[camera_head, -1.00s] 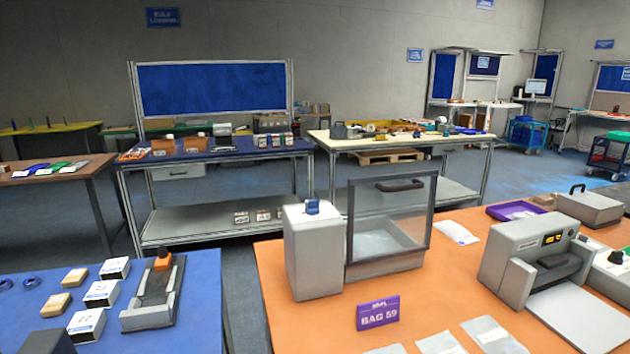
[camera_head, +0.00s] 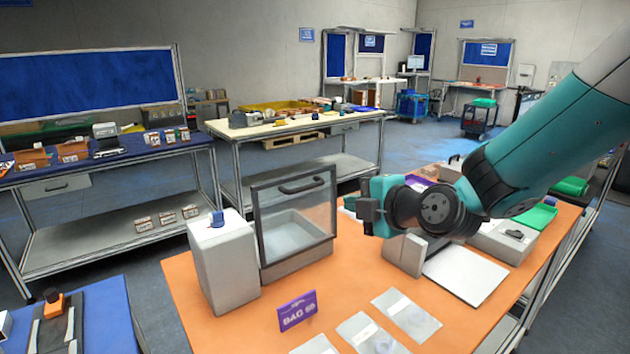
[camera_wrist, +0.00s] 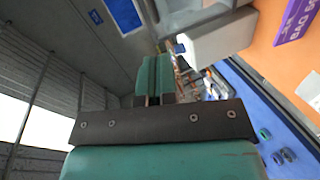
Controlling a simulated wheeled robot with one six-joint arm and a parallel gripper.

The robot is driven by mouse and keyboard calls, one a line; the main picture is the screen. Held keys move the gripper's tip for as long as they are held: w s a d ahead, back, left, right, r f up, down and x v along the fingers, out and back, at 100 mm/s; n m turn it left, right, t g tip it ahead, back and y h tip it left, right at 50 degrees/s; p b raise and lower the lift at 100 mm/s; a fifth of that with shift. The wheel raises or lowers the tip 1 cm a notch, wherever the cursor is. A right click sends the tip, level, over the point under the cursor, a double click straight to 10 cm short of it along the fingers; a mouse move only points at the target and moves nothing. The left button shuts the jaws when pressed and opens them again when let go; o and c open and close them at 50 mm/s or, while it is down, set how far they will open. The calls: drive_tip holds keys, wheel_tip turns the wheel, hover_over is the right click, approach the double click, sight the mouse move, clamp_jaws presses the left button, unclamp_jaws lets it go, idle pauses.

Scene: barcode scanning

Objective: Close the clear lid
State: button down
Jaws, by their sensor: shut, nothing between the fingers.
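The clear lid (camera_head: 310,204) has a dark frame and a dark handle (camera_head: 302,186) near its top edge. It stands upright, raised on the pale grey box (camera_head: 298,262), whose inside shows through the pane. My gripper (camera_head: 362,204) is to the right of the lid, about level with it, apart from it and empty. In the wrist view, the teal fingers (camera_wrist: 155,78) are pressed together with nothing between them. The lid cannot be made out clearly in the wrist view.
A grey block (camera_head: 225,262) with a blue knob adjoins the box's left side. A grey machine (camera_head: 408,252) stands below my arm at right.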

sight(309, 188)
drive_tip(key=shift+n+t, duration=0.4)
drive_tip(key=shift+t, duration=0.1)
drive_tip(key=p+x, duration=0.2)
drive_tip(key=x, duration=0.2)
drive_tip(key=p+x, duration=0.3)
drive_tip(key=x, duration=0.2)
drive_tip(key=d+p+x, duration=0.1)
drive_tip(key=p+x, duration=0.2)
drive_tip(key=x, duration=0.1)
drive_tip(key=shift+w+a+r, duration=0.2)
drive_tip(key=shift+w, duration=0.5)
drive_tip(key=shift+w+a+f+p, duration=0.3)
drive_tip(key=shift+w, duration=0.1)
